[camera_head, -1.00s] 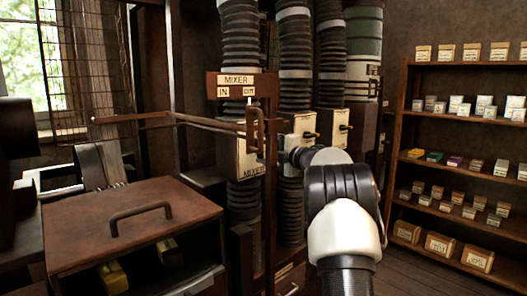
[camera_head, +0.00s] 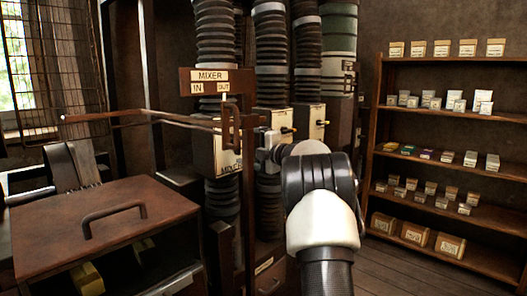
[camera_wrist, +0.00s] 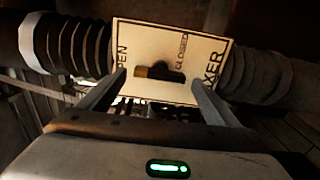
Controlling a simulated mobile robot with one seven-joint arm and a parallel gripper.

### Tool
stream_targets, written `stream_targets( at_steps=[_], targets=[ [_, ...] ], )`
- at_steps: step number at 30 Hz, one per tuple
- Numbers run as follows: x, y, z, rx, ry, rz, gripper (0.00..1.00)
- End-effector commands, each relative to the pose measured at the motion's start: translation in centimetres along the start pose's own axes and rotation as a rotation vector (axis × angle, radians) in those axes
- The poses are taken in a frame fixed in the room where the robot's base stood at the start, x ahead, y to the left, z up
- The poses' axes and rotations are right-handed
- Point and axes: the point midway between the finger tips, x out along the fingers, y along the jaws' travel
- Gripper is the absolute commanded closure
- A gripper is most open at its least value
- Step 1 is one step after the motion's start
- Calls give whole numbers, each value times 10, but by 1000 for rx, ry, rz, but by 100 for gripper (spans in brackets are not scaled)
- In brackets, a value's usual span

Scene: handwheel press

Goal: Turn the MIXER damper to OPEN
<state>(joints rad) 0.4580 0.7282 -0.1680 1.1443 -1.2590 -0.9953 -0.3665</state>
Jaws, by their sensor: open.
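The MIXER damper is a pale box (camera_head: 228,155) on a ribbed dark duct in the head view, partly behind a brown post. In the wrist view its plate (camera_wrist: 150,38) fills the upper middle, lettered OPEN at left, CLOSED near the top and MIXER at right, the words running sideways. A dark lever with a brass-coloured tip (camera_wrist: 143,72) shows on the plate, its tip towards the OPEN side of the picture; its exact setting is unclear. My gripper (camera_wrist: 159,82) is open, its fingers either side of the lever in the picture. Contact cannot be told. The head view hides the fingertips.
A MIXER IN/OUT sign (camera_head: 217,83) and a long horizontal rod (camera_head: 140,117) stand before the ducts. Two other pale damper boxes (camera_head: 310,121) are to the right. A brown lidded cabinet (camera_head: 110,225) is at front left. Shelves (camera_head: 440,165) with small boxes stand right, beside open floor.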

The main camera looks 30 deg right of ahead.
Motion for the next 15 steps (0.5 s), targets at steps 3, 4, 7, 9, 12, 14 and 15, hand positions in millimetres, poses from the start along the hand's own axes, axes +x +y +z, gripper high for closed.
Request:
stream_targets(
  at_steps=[3, 4, 7, 9, 12, 14, 15],
  targets=[
    [-27, 1, 2, 2, -6, 0, 16],
    [-34, 2, 2, 1, -5, 1, 16],
    [-59, 1, 2, 2, -6, 0, 16],
    [-76, 2, 1, 1, -5, 1, 16],
    [-101, 1, 1, 1, -5, 0, 16],
    [-114, 1, 1, 0, -5, 0, 16],
    [-122, 1, 1, 0, -5, 1, 16]
  ],
)
